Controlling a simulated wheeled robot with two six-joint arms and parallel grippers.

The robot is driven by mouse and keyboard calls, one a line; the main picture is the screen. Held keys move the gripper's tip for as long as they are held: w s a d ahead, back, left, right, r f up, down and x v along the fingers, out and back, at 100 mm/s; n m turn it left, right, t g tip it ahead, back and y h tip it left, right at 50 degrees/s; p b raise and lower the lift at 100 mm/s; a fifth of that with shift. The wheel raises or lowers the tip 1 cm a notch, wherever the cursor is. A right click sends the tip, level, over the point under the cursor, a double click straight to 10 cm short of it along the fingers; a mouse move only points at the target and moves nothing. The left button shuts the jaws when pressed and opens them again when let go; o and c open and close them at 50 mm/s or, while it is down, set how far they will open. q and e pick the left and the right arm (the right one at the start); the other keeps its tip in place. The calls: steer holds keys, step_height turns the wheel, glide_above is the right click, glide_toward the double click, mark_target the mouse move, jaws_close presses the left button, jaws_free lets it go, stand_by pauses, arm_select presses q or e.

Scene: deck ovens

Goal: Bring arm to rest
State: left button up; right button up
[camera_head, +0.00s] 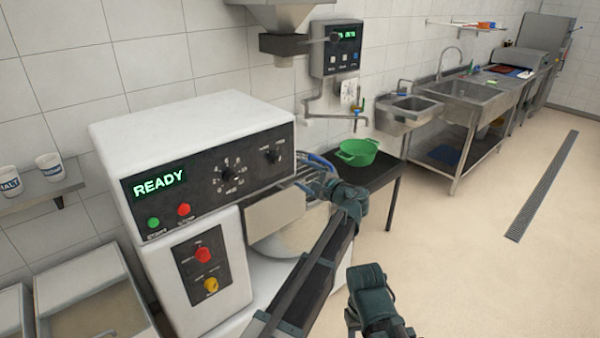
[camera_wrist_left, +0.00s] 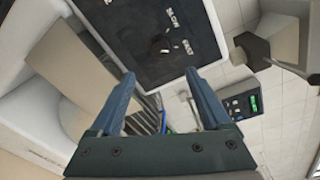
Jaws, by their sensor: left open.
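My left arm (camera_head: 318,262) reaches up from the bottom of the head view, in front of the white mixer (camera_head: 185,135). My left gripper (camera_head: 308,172) is beside the right end of the mixer's control panel. In the left wrist view, the left gripper (camera_wrist_left: 160,78) has its two blue fingers spread wide with nothing held between them. The dark panel with its knob (camera_wrist_left: 160,45) lies beyond the fingertips. I cannot tell whether the gripper touches the mixer. My right gripper does not show clearly in either view.
The mixer's panel reads READY. A metal bowl (camera_head: 290,240) sits under the mixer head, partly hidden by my arm. A green colander (camera_head: 357,151) stands on a dark table (camera_head: 375,178). A wall control box (camera_head: 337,48) and sinks (camera_head: 410,108) are behind. The right floor (camera_head: 480,270) is clear.

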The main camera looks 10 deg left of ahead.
arm_select(q)
steer(key=s+a+f+n+g+h, duration=0.3)
steer(key=s+f+n+g+h, duration=0.15)
steer(key=s+f, duration=0.5)
steer(key=s+a+f+n+g+h, duration=0.4)
steer(key=s+f, duration=0.3)
steer(key=s, duration=0.6)
steer(key=s+d+f+n+g+h, duration=0.25)
steer(key=s+d+n+h, duration=0.3)
steer(key=s, duration=0.65)
steer(key=s+d+m+y, duration=0.2)
steer(key=s+d+m, duration=0.2)
steer(key=d, duration=0.7)
steer(key=shift+s+d+f+m, duration=0.15)
steer(key=shift+s+f+m, duration=0.25)
steer(key=shift+s, duration=0.2)
